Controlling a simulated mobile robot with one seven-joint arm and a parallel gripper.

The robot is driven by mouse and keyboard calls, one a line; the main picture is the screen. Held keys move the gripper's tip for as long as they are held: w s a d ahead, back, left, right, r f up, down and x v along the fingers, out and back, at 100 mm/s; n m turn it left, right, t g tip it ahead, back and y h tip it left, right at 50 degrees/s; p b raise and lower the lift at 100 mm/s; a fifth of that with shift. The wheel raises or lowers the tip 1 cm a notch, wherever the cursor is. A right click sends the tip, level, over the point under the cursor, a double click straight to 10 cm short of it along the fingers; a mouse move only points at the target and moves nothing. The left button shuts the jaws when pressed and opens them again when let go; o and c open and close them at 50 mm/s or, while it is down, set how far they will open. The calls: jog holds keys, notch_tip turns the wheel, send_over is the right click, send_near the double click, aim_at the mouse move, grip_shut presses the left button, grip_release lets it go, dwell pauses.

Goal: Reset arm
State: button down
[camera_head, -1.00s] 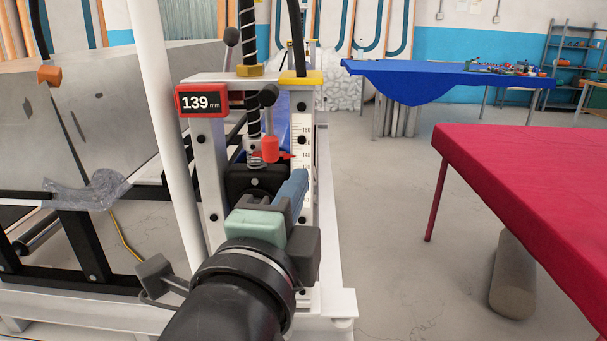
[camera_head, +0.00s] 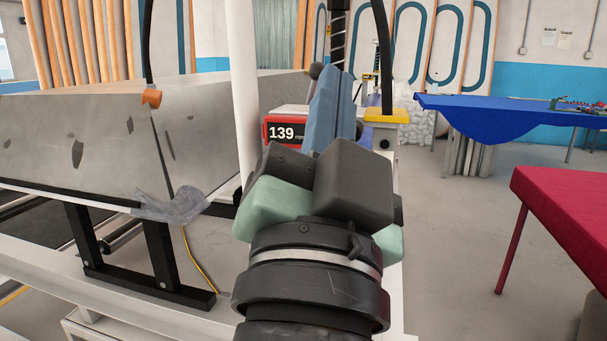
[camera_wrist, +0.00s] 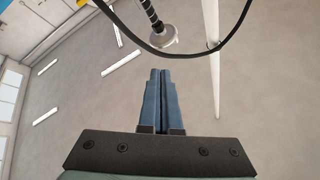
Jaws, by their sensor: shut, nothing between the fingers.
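My gripper (camera_head: 335,95) is raised in front of the machine in the head view, with its blue fingers pointing up. It also shows in the wrist view (camera_wrist: 161,75), where the two blue fingers lie together with nothing between them. The fingers overlap the machine's red display (camera_head: 281,132), which reads 139. They hide much of the machine's upright and scale behind them. I cannot see the fingers touching any part of the machine.
A threaded rod (camera_wrist: 150,14) and a black cable (camera_wrist: 122,28) hang above the fingers, with a white post (camera_wrist: 213,70) to the right. A long grey block (camera_head: 80,135) lies at left. A blue-covered table (camera_head: 500,105) and a red-covered table (camera_head: 565,205) stand at right.

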jog(key=s+a+r+n+t+y+p, duration=0.1)
jog(key=r+n+p, duration=0.3)
jog(key=r+p, duration=0.4)
jog(key=s+a+r+n+t+y+p, duration=0.1)
jog(key=s+r+n+t+y+p, duration=0.1)
jog(key=r+p, duration=0.6)
notch_tip(320, 180, up, 6)
jog(key=shift+s+a+n+y+p, duration=0.2)
jog(key=shift+s+n+y+p, duration=0.2)
jog(key=shift+s+n, duration=0.6)
